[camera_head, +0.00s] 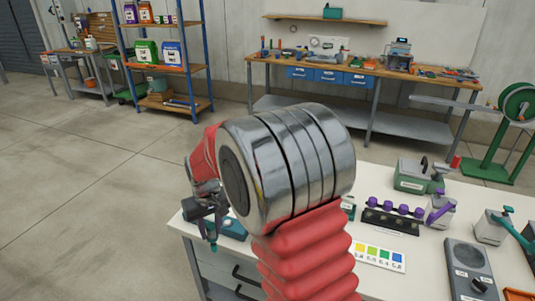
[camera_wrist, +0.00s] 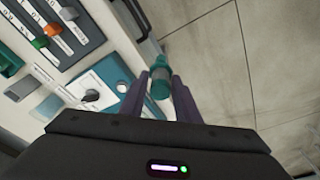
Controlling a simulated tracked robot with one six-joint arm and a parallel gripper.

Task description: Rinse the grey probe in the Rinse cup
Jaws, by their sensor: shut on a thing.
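My gripper (camera_wrist: 161,88) is shut on a teal cylindrical piece (camera_wrist: 160,82), with a dark purple finger on each side of it. In the head view my gripper (camera_head: 212,222) is at the left front corner of the white bench, and a small teal end shows below it. My arm hides much of the gripper there. Whether the held piece belongs to the grey probe cannot be told, as no grey probe shaft shows clearly. No cup marked Rinse can be made out. A small teal jar with a pale label (camera_head: 348,208) stands partly behind my arm.
The white bench (camera_head: 425,275) bears a purple-knobbed row (camera_head: 395,207), a colour chart (camera_head: 378,256) and a grey dial device (camera_head: 470,268). A teal-and-white unit with a black knob (camera_wrist: 98,95) lies left of my gripper. Floor (camera_wrist: 215,55) shows beyond the bench edge.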

